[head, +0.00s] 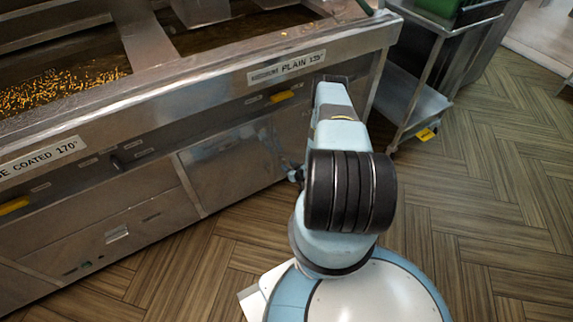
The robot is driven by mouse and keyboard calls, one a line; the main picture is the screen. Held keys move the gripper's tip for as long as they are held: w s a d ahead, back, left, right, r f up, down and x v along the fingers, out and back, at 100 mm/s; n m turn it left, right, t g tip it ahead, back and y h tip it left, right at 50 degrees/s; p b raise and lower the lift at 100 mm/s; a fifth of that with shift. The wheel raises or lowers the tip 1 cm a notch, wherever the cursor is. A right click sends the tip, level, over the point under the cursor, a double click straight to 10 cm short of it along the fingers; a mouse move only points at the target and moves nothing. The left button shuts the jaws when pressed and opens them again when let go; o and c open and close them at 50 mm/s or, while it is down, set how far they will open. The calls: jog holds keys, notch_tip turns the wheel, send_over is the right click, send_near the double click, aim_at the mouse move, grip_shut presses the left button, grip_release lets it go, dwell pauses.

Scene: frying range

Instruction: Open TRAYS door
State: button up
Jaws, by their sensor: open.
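No TRAYS label can be read in this view. Below the range front is a plain steel cabinet door (228,172), which looks shut. My arm reaches over the floor toward the range and covers the area right of this door. A small dark part of my gripper (295,175) shows at the left edge of my arm, near the door's right side. The rest of my gripper is hidden behind my arm. Nothing held can be seen, and whether it touches the range cannot be told.
The range front carries a PLAIN label (287,68), a COATED 170° label (42,157) and yellow handles (283,96). Frying wells with crumbs (62,88) lie on top. A steel trolley (415,105) stands right of the range. The wooden floor (480,210) at right is clear.

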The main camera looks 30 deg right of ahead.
jog(key=shift+x, duration=1.55)
jog(key=shift+c, duration=0.2)
grip_shut()
